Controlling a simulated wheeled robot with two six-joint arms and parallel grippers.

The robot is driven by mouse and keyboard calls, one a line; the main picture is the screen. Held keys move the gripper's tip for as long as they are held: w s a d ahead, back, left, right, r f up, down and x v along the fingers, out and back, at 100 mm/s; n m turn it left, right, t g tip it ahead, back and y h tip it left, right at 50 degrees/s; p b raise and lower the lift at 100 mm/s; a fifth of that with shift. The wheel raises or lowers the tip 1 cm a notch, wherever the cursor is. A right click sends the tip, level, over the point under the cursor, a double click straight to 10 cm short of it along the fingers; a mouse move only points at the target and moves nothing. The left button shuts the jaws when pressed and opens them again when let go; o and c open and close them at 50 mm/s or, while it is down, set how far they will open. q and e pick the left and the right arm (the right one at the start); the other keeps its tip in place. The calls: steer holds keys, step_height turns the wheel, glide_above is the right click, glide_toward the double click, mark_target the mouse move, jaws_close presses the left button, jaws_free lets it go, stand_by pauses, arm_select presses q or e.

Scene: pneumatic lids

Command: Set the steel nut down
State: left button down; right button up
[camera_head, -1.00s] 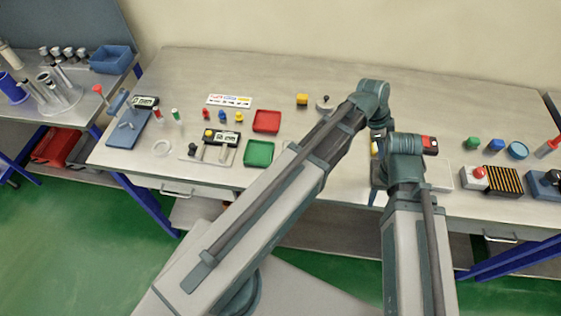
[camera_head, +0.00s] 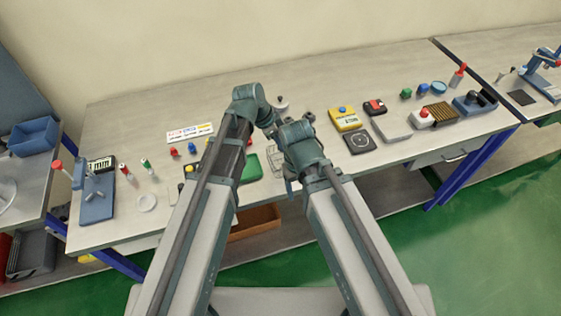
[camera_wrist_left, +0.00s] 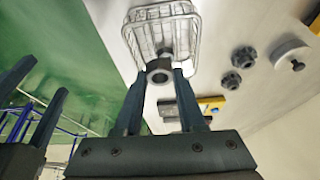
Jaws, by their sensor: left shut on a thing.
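The steel nut (camera_wrist_left: 158,71) is a dark grey ring with a round hole, seen in the left wrist view. My left gripper (camera_wrist_left: 160,77) is shut on it, with the nut between the fingertips. A wire basket (camera_wrist_left: 163,32) lies just beyond the nut in that view; I cannot tell the height between them. The basket shows partly in the head view (camera_head: 276,163), between my arms. My right gripper (camera_wrist_left: 46,76) is at the left of the wrist view, its two dark fingers apart and nothing seen between them. In the head view the nut is hidden by my arm.
Two dark knobbed pieces (camera_wrist_left: 243,57) and a pale disc with a knob (camera_wrist_left: 291,54) stand near the basket. A yellow device (camera_head: 345,118), a black square plate (camera_head: 359,140) and a grey tray (camera_head: 391,128) are to the right.

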mark_target(278, 164)
arm_select(q)
steer(key=shift+w+a+r+p, duration=0.1)
steer(key=shift+a+r+p, duration=0.15)
steer(key=shift+r, duration=0.2)
steer(key=shift+w+a+r+p, duration=0.1)
steer(key=shift+a+r+p, duration=0.1)
steer(key=shift+r, duration=0.25)
steer(key=shift+n, duration=0.3)
step_height(278, 164, down, 10)
steer(key=b, duration=1)
steer(key=shift+f, duration=0.15)
arm_select(e)
step_height(278, 164, down, 9)
steer(key=shift+r, duration=0.2)
arm_select(q)
steer(key=shift+f+b, duration=0.25)
steer(key=shift+b, duration=0.15)
steer(key=c, duration=0.5)
jaws_free()
steer(key=shift+r, duration=0.1)
arm_select(e)
steer(key=shift+f, duration=0.1)
arm_select(q)
steer(key=shift+r, duration=0.15)
